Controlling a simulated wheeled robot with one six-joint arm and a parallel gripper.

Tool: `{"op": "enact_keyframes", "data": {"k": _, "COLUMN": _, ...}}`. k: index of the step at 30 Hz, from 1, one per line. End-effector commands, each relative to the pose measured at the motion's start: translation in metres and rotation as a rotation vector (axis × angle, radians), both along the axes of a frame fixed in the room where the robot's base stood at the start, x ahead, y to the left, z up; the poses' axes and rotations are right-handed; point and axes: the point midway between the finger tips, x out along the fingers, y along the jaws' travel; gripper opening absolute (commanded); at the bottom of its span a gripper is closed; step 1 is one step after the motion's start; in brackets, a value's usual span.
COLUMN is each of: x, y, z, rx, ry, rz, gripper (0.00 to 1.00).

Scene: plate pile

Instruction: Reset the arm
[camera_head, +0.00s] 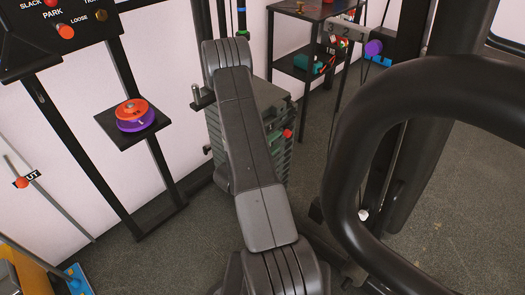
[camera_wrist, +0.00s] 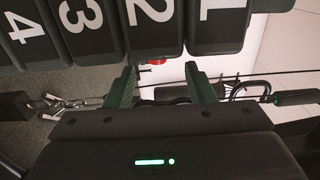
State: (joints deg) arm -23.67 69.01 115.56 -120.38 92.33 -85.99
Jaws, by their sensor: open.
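My gripper (camera_wrist: 164,72) shows in the wrist view with its two dark green fingers apart and nothing held between them. Just beyond the fingertips are large dark blocks with white numbers, among them the block marked 2 (camera_wrist: 150,35) and the block marked 1 (camera_wrist: 222,30). I cannot tell whether the fingers touch them. In the head view my grey arm rises from the bottom centre in front of a weight stack (camera_head: 272,105). The gripper itself is not visible there.
An orange plate (camera_head: 131,108) lies over a purple plate (camera_head: 137,125) on a black shelf (camera_head: 110,132) at left. A thick black curved bar (camera_head: 350,130) fills the right. A dark rack (camera_head: 300,68) stands at the back. A cable with a carabiner (camera_wrist: 75,100) runs behind my fingers.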

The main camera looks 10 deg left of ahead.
Motion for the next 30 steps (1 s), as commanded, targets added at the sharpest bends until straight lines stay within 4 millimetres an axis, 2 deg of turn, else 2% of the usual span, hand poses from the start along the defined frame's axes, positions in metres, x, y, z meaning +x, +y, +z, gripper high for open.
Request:
{"op": "enact_keyframes", "data": {"k": 6, "x": -0.029, "y": 0.022, "z": 0.0, "rx": -0.002, "ry": 0.003, "rz": 0.005, "gripper": 0.49}}
{"op": "enact_keyframes", "data": {"k": 12, "x": -0.044, "y": 0.033, "z": 0.0, "rx": -0.001, "ry": 0.002, "rz": 0.002, "gripper": 0.49}}
{"op": "enact_keyframes", "data": {"k": 18, "x": -0.051, "y": 0.036, "z": 0.0, "rx": -0.001, "ry": 0.001, "rz": 0.0, "gripper": 0.49}}
{"op": "enact_keyframes", "data": {"k": 30, "x": -0.049, "y": 0.035, "z": 0.0, "rx": -0.001, "ry": 0.001, "rz": -0.001, "gripper": 0.49}}
